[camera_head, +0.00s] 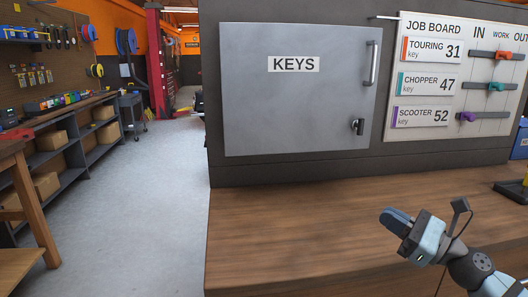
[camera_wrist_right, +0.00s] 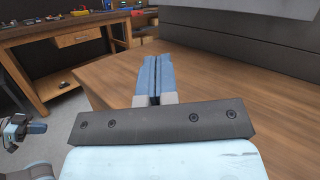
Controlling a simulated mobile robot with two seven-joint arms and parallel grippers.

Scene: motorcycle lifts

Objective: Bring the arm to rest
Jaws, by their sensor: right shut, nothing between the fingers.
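My right gripper (camera_head: 392,219) is over the wooden counter (camera_head: 290,230), below the closed grey KEYS cabinet (camera_head: 300,100). Its blue fingers are together and empty; they also show pressed together in the right wrist view (camera_wrist_right: 154,76). It touches neither the cabinet nor the board. Part of what looks like my left gripper (camera_wrist_right: 22,128) shows at the left edge of the right wrist view, too small to tell its fingers. My left arm does not show in the head view.
The cabinet has a handle (camera_head: 374,63) and a key in its lock (camera_head: 357,126). A job board (camera_head: 432,65) with sliders hangs to its right. A dark tray (camera_head: 510,190) sits on the counter's right. Open floor (camera_head: 140,200) lies left; shelves and a workbench (camera_head: 20,175) stand beyond.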

